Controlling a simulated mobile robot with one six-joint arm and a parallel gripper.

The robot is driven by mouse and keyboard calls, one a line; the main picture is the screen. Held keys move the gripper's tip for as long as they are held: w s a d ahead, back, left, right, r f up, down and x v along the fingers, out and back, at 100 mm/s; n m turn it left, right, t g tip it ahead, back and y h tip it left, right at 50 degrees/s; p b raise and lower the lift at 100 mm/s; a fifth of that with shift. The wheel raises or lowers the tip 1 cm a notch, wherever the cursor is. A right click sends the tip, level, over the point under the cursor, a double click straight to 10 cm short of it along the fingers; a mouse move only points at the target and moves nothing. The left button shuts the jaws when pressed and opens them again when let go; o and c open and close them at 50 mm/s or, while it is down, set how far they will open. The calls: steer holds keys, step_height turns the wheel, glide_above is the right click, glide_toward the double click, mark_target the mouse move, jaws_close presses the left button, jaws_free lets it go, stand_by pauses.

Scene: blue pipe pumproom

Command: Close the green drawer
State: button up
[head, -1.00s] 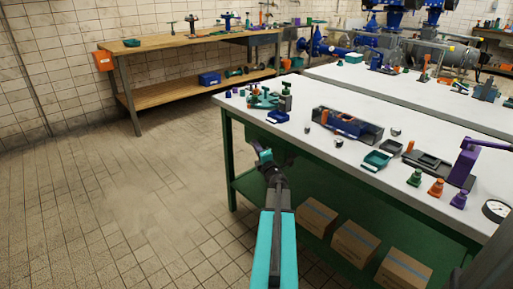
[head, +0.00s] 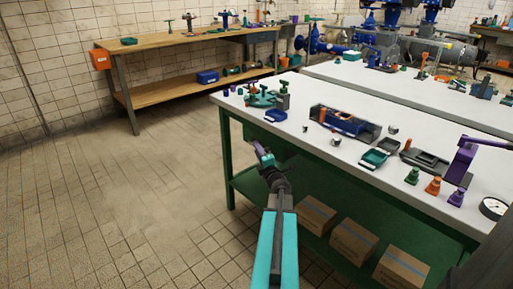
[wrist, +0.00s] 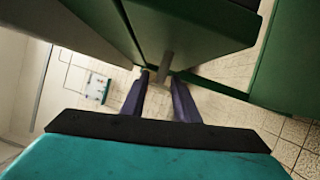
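The green drawer (wrist: 195,28) fills the upper middle of the wrist view as a dark green box face. A grey bar-like handle (wrist: 165,66) sticks out from its lower edge. My gripper (wrist: 160,77) has its two purple fingers apart, with the handle's end between or just beyond the tips; I cannot tell whether they touch it. In the head view, my gripper (head: 261,150) is beside the near left part of the workbench, below its white top. The drawer is hard to make out there, so how far it stands out is unclear.
The white-topped bench (head: 300,92) carries several tools and trays. Cardboard boxes (head: 353,240) sit on its green lower shelf. A wooden bench (head: 160,41) stands at the back left. The tiled floor (head: 110,180) on the left is clear.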

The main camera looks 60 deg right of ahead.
steer(key=v, duration=1)
steer(key=shift+p, duration=0.35)
steer(key=shift+s, duration=0.1)
